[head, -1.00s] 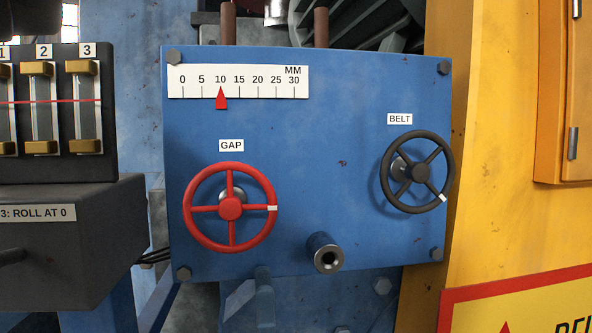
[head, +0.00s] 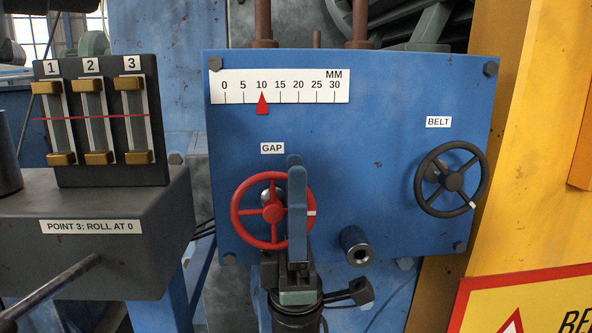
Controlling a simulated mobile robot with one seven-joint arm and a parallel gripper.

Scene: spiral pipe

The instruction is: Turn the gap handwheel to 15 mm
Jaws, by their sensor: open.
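The red gap handwheel (head: 244,228) is on the blue panel (head: 390,130), under the GAP label (head: 272,148). Its white rim mark (head: 311,213) is at the right side. The red pointer (head: 262,104) stands at 10 on the white MM scale (head: 320,90). My gripper (head: 295,165) is upright in front of the right half of the handwheel, its blue fingers pointing up and open. The fingers hide part of the rim and spokes. I cannot tell whether they touch the wheel.
The dark BELT handwheel (head: 451,180) is at the panel's right. A pipe stub (head: 357,245) sticks out low, right of my gripper. A dark box with three gauges (head: 95,115) and a dark rod (head: 50,292) stand at left. A yellow sign (head: 520,310) is lower right.

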